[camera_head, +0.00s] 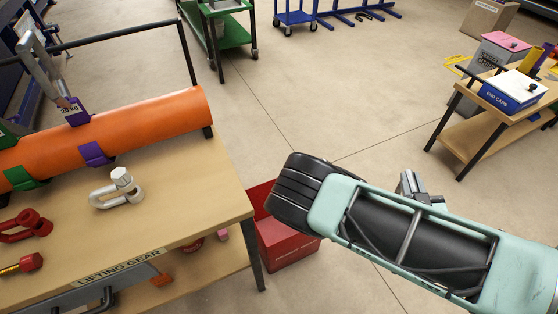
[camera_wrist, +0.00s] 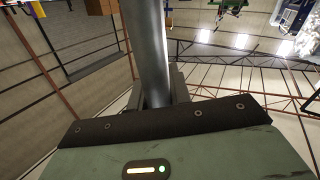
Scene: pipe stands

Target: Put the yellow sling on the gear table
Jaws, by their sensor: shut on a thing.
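The gear table (camera_head: 215,190) stands at the left in the head view, marked "LIFTING GEAR" on its front edge. My gripper (camera_wrist: 160,88) shows in the wrist view, its grey jaws shut on a smooth grey cylinder (camera_wrist: 147,45) that runs out of the top of the picture. In the head view my arm hides most of the gripper, to the right of the gear table and apart from it. I cannot make out a yellow sling for certain. A yellow roll-like thing (camera_head: 532,60) stands on the right-hand table, too small to identify.
An orange pipe (camera_head: 150,120) with purple and green bands lies along the gear table's back. A grey shackle (camera_head: 118,188) and red fittings (camera_head: 22,225) lie in front. A red bin (camera_head: 285,240) stands beside the table. The right table (camera_head: 470,100) bears a blue box. Open floor lies between.

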